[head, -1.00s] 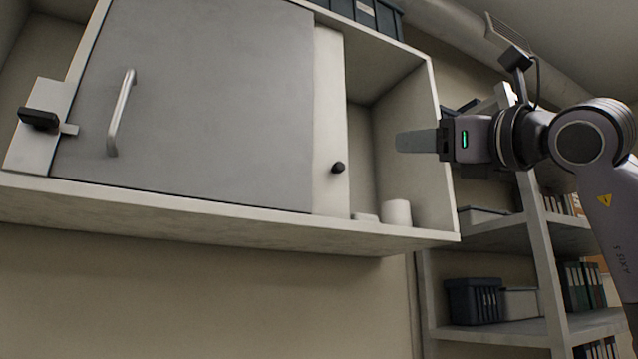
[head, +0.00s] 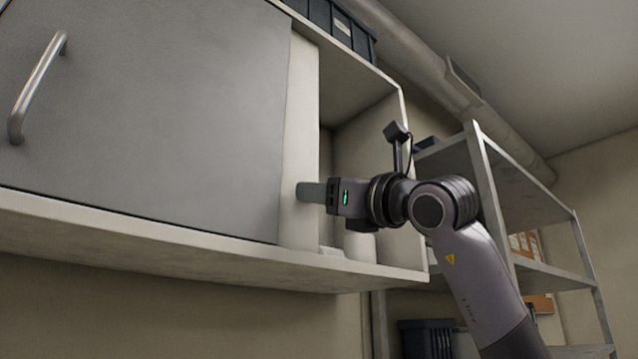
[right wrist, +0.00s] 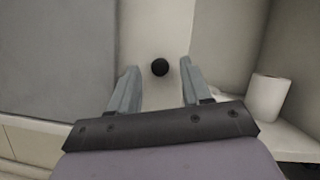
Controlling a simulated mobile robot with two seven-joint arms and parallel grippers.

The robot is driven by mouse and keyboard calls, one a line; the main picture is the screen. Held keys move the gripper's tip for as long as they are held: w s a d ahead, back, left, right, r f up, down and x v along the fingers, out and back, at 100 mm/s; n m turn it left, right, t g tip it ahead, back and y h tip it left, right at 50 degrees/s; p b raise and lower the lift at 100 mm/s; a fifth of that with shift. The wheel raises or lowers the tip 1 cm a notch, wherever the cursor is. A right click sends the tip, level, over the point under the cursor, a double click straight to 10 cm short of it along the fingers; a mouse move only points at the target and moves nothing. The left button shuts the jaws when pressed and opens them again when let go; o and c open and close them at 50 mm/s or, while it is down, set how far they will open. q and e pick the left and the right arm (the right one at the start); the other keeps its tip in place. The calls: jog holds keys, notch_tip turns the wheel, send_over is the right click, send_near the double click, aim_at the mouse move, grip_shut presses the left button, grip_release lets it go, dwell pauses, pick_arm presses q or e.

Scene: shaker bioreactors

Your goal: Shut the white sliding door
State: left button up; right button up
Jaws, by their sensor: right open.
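The white sliding door (head: 303,95) shows as a narrow upright strip in the wall cabinet, beside the grey door panel (head: 150,110); an open gap lies to its right. Its round black knob (right wrist: 160,67) shows in the right wrist view on the white door (right wrist: 150,35); in the head view the knob is hidden. My right gripper (head: 300,192) is in front of the white door, fingers pointing left in the head view. In the right wrist view its fingers are open, one on each side of the knob, not visibly touching it. My left gripper is not in view.
A white cylinder (right wrist: 268,95) stands on the cabinet floor (head: 385,272) in the open right part, partly behind my arm in the head view. Dark crates (head: 335,25) sit on the cabinet top. A shelf rack (head: 490,190) stands to the right.

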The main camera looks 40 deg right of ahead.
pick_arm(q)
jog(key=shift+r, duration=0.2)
pick_arm(e)
jog(key=shift+w+r, duration=0.2)
jog(key=shift+w, duration=0.3)
grip_shut()
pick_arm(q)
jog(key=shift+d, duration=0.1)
pick_arm(e)
jog(key=shift+d, duration=0.1)
